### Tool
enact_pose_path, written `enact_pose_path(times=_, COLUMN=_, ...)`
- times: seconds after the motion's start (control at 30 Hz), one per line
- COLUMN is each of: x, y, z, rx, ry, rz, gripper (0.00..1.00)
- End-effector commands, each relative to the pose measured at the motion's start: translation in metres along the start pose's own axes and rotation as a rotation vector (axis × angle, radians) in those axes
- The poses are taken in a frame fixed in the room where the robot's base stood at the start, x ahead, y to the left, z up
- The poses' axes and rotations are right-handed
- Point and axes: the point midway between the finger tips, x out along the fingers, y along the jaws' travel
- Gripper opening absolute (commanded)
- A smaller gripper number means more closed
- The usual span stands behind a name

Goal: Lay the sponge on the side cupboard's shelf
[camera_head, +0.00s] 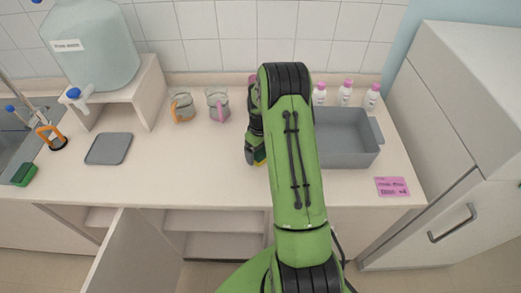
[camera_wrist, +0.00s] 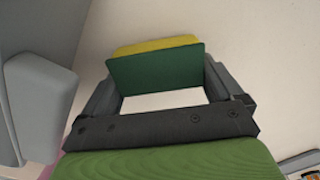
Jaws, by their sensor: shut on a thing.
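My gripper (camera_head: 252,148) is shut on a sponge with a yellow layer and a dark green layer. In the wrist view the sponge (camera_wrist: 155,70) sits between the fingers of my gripper (camera_wrist: 160,85). In the head view only a small part of the sponge (camera_head: 260,155) shows beside my arm, over the worktop. A tall white cupboard (camera_head: 468,110) with a grey handle stands at the right, its front closed. Below the worktop, a low cupboard stands open, with a shelf (camera_head: 215,220) inside and its door (camera_head: 130,255) swung out. My arm hides part of that cupboard.
A grey tub (camera_head: 350,160) and several pink-capped bottles (camera_head: 345,93) stand right of my arm. Another green sponge (camera_head: 24,174) lies by the sink.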

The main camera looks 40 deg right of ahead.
Motion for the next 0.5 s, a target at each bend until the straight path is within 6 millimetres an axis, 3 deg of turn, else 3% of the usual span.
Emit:
enact_pose_path(times=0.17, x=0.0053, y=-0.0002, z=0.0003, rx=0.000, ry=-0.001, rz=0.000, gripper=0.60)
enact_pose_path(times=0.2, x=0.0045, y=-0.0002, z=0.0003, rx=0.000, ry=-0.001, rz=0.000, gripper=0.98)
enact_pose_path(times=0.5, x=0.0039, y=-0.0005, z=0.0003, rx=0.000, ry=-0.001, rz=-0.001, gripper=1.00)
